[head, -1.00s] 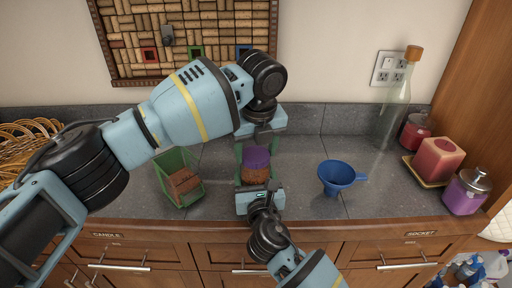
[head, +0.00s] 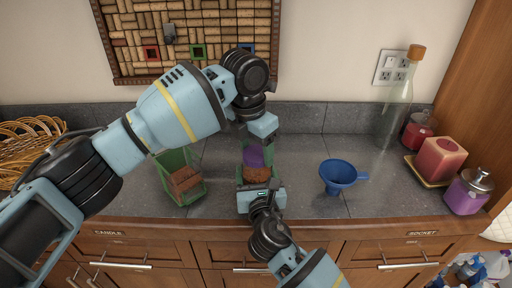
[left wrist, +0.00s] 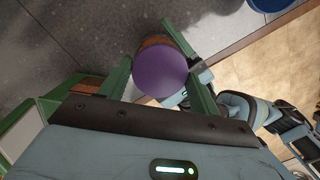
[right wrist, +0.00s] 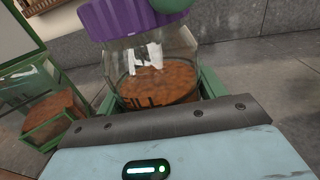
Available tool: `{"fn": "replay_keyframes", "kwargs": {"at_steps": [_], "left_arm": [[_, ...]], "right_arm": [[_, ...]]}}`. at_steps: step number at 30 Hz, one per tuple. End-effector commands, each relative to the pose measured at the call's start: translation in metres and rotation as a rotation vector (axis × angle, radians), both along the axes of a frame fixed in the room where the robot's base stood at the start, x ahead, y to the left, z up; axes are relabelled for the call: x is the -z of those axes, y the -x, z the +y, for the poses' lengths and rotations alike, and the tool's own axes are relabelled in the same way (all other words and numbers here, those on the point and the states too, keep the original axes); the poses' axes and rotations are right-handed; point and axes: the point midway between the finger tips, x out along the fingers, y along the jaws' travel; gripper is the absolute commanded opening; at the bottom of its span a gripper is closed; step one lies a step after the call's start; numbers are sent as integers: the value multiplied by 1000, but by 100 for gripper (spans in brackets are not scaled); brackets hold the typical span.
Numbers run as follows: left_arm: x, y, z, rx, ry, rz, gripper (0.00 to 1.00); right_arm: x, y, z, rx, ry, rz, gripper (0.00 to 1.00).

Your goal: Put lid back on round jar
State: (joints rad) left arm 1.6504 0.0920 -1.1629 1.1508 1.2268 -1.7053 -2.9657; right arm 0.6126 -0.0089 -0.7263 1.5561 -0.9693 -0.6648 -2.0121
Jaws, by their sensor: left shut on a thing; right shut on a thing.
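A round glass jar (right wrist: 160,75) with brown contents stands upright on the counter in front of me. Its label is partly hidden. The purple lid (right wrist: 125,20) is at the jar's mouth and looks slightly tilted in the right wrist view; I cannot tell if it is fully seated. In the left wrist view the round top of the lid (left wrist: 160,72) lies between the green fingers. My left gripper (head: 255,148) is shut on the lid from behind and above. My right gripper (head: 257,180) is shut on the jar's body from the front.
A green-framed container (head: 180,178) with brown contents stands left of the jar. A blue funnel (head: 340,175) stands to the right. Candles (head: 440,160) and a tall glass bottle (head: 393,115) are at the far right. A wicker basket (head: 30,140) is far left.

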Motion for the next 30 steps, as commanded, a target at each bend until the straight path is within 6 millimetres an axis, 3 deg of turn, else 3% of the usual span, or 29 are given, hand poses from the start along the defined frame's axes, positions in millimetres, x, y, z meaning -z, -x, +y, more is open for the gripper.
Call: {"fn": "replay_keyframes", "kwargs": {"at_steps": [7, 8, 12, 23, 30], "left_arm": [[-1, 0, 0, 0, 2, -2, 42], [-1, 0, 0, 0, 2, -2, 67], [-1, 0, 0, -1, 2, -1, 85], [-4, 0, -1, -2, 2, -1, 85], [-30, 0, -1, -2, 2, -2, 85]], "right_arm": [[1, 0, 0, 0, 0, 2, 5], [1, 0, 0, 0, 0, 2, 5], [1, 0, 0, 0, 0, 2, 5], [1, 0, 0, 0, 0, 2, 5], [1, 0, 0, 0, 1, 2, 5]]}}
